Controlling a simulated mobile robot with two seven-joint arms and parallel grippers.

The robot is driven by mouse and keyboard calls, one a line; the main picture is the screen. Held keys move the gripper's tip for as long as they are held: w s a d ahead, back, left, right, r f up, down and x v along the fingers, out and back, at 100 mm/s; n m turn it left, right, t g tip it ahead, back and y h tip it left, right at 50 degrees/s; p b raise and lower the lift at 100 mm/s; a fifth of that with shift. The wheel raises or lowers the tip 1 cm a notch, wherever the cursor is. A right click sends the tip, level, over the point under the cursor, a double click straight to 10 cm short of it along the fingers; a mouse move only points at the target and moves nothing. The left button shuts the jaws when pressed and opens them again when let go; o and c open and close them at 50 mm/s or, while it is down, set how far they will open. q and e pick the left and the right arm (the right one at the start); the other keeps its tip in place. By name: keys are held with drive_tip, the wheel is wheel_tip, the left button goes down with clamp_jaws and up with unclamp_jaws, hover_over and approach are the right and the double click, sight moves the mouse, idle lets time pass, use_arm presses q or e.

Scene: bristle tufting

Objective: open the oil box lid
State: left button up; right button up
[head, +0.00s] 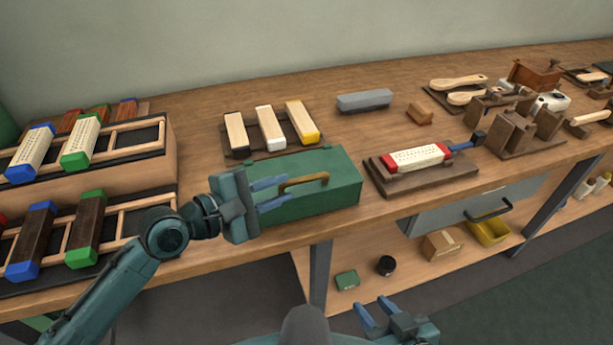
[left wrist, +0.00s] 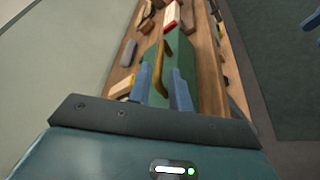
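The oil box is a green box (head: 335,198) at the front edge of the bench. A curved brass handle (head: 303,183) is on its lid, and the lid looks closed. My left gripper (head: 274,193) is at the left end of the box with its blue fingers apart, pointing at the handle. In the left wrist view the handle (left wrist: 162,58) lies in line with the gap between the fingertips of my left gripper (left wrist: 162,85). I cannot tell whether they touch it. My right gripper (head: 376,309) is open and empty, low in front of the bench.
Behind the box, several brush blocks (head: 270,128) lie on a dark tray. A brown board (head: 420,178) with a red-ended block is to the right. Wooden racks (head: 150,140) with coloured blocks stand at left. A drawer (head: 450,215) is below the bench top.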

sight(299, 182)
use_arm(q)
drive_tip(key=x, duration=0.7)
drive_tip(key=shift+c, duration=0.5)
clamp_jaws()
